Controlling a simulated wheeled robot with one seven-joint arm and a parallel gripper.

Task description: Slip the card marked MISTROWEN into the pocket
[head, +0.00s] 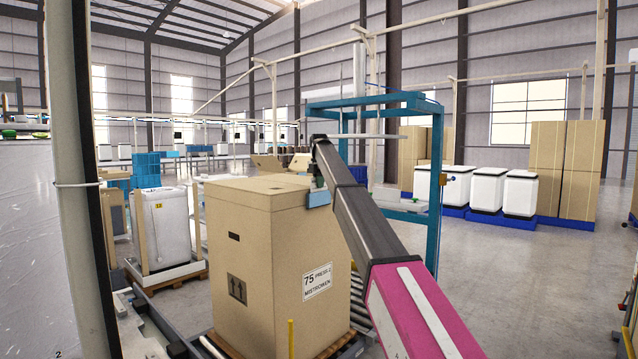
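A large cardboard box (265,260) stands upright in the middle. A white label (317,281) on its right face reads "75 PRESS-2" and what looks like "MISTROWEN". My arm reaches up from the lower right, and my gripper (318,182) is at the box's upper right edge. A small light-blue flat piece (320,198) is just below the gripper, against or in front of the box's right face. I cannot tell whether it is a card or a pocket, or whether the gripper holds it. The fingers are too small and hidden to read. No separate MISTROWEN card is clearly visible.
The box stands on a pallet over a roller conveyor (362,322). A teal frame (436,190) stands behind my arm. A wrapped white appliance (165,228) is at left, and a pale post (75,180) stands close by. Open floor (530,270) lies at right.

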